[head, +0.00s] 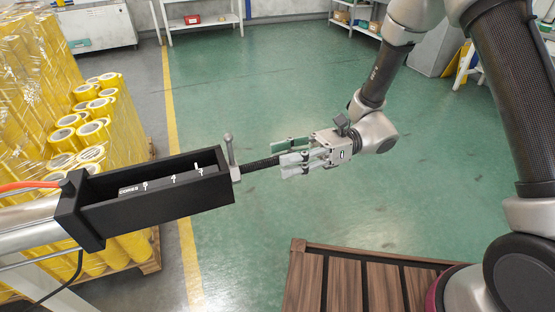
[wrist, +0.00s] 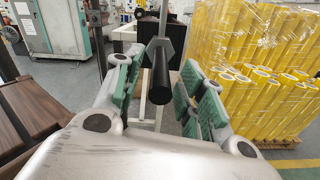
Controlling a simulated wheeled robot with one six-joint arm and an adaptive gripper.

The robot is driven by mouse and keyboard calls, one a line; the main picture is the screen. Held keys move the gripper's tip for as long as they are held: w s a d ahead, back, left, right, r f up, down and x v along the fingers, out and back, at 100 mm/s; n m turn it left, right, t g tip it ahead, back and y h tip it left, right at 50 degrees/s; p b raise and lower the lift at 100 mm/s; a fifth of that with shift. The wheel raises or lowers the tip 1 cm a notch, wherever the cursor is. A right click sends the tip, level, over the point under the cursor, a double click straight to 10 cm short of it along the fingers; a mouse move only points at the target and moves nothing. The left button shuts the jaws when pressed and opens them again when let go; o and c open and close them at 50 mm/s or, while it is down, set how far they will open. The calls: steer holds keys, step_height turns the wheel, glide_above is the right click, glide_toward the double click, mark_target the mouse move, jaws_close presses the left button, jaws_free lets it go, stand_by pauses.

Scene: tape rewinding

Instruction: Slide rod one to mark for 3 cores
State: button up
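The black rod (head: 262,163) sticks out of the right end of a black open-topped housing (head: 155,210). An upright metal pin (head: 230,152) stands at that end. My gripper (head: 288,156) is at the rod's free end, its fingers spread on either side. In the wrist view, the rod (wrist: 160,82) points towards me between the green-padded fingers (wrist: 160,92), with gaps on both sides. The rod's inner end against the scale is hard to make out.
Yellow tape rolls (head: 95,120) are stacked on a pallet at the left, behind the housing. A slatted wooden surface (head: 360,280) lies below at the front right. Shelves (head: 200,14) stand far back. The green floor between is clear.

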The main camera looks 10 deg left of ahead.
steer(key=shift+x, duration=1.25)
steer(key=shift+c, duration=0.2)
jaws_close()
steer(key=shift+w+d, duration=0.2)
steer(key=shift+d, duration=0.05)
steer(key=shift+c, duration=0.4)
jaws_free()
steer(key=shift+o, duration=0.6)
steer(key=v, duration=1.2)
steer(key=shift+d, duration=0.15)
